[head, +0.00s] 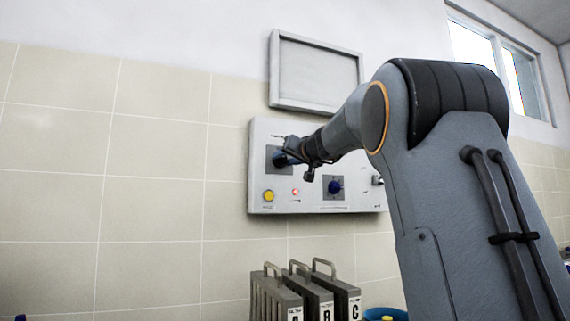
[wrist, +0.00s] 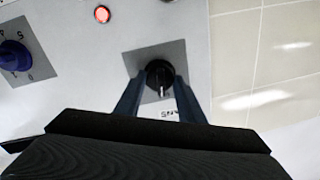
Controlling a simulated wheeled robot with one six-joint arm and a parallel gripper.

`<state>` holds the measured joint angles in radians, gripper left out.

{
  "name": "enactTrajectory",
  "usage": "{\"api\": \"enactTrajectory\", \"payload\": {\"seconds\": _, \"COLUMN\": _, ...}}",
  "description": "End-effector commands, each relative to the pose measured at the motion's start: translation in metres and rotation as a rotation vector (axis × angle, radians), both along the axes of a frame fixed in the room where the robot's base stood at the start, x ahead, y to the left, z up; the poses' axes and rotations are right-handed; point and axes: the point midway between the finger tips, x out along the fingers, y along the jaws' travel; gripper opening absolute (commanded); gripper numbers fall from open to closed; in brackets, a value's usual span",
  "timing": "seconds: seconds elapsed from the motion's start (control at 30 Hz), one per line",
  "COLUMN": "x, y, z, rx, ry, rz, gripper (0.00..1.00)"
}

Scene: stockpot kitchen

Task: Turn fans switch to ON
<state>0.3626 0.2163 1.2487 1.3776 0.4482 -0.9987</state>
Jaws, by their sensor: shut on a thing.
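The fans switch (wrist: 158,72) is a round black knob with a white pointer line, on a dark grey square plate (wrist: 137,60) of the control panel. In the wrist view the pointer aims down the picture, towards a partly covered label (wrist: 170,112) that ends in "ANS". My gripper (wrist: 160,82) has its two blue-grey fingers on either side of the knob, shut on it. In the head view my gripper (head: 284,158) is at the upper left of the light panel (head: 258,147) and hides the knob. No ON marking is readable.
A blue numbered knob (head: 335,186), a red lit lamp (head: 295,192) and a yellow button (head: 268,195) sit lower on the panel. A blank framed board (head: 315,72) hangs above. Lettered grey holders with handles (head: 305,295) stand below. The tiled wall at left is bare.

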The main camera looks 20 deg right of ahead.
Motion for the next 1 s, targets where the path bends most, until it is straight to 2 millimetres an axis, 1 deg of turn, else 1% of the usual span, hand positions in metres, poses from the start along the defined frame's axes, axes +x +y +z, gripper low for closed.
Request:
{"api": "enactTrajectory", "payload": {"seconds": 0.07, "x": 0.0006, "y": 0.0003, "z": -0.0027, "rx": 0.059, "ry": -0.003, "rz": 0.0, "gripper": 0.13}}
{"api": "enactTrajectory", "payload": {"seconds": 1.0, "x": -0.0001, "y": 0.0018, "z": -0.0019, "rx": 0.948, "ry": -0.005, "rz": 0.0, "gripper": 0.13}}
